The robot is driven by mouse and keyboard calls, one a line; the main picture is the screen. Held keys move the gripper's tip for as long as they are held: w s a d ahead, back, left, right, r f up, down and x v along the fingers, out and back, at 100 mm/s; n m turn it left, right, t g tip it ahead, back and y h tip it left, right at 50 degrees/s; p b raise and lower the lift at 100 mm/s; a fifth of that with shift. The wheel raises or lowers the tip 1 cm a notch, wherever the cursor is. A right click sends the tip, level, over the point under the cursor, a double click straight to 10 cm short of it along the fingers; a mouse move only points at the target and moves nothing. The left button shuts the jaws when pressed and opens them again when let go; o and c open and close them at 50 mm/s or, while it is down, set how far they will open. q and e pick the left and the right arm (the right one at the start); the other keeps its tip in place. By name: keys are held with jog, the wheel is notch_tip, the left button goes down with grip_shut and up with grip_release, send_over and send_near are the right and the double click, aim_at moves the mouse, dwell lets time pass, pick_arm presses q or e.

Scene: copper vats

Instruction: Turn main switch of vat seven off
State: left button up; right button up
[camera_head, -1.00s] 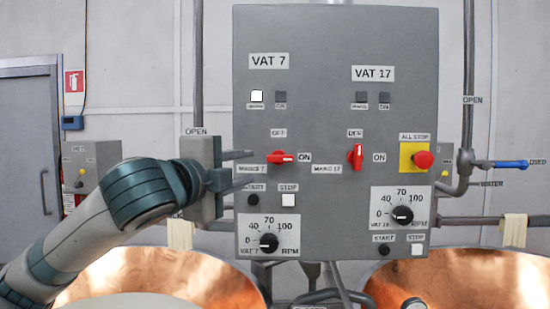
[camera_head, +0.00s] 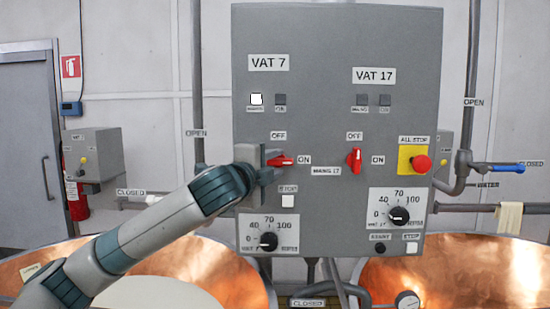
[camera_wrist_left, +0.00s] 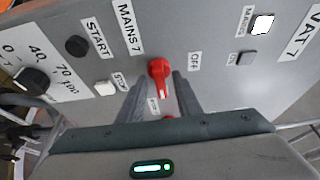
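The red main switch of vat seven (camera_head: 284,161) is on the grey control panel (camera_head: 325,40), under the VAT 7 sign. Its handle lies level, pointing right to ON. My left gripper (camera_head: 275,163) is at the switch from the left and covers part of its label. In the left wrist view the red switch (camera_wrist_left: 159,70) stands between the two fingertips of my gripper (camera_wrist_left: 160,85). The fingers are open, with a gap on each side of the handle. Contact cannot be told. The white lamp (camera_head: 256,99) under VAT 7 is bright. My right gripper is not in view.
The red vat 17 switch (camera_head: 354,160) stands upright to the right. A red stop button (camera_head: 421,164) on yellow is further right. A white stop button (camera_head: 288,201) and the vat seven speed dial (camera_head: 269,241) are below. Copper vats (camera_head: 440,277) stand under the panel.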

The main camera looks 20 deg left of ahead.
pick_arm(q)
jog(key=shift+w, duration=0.2)
grip_shut()
jog(key=shift+f, duration=0.15)
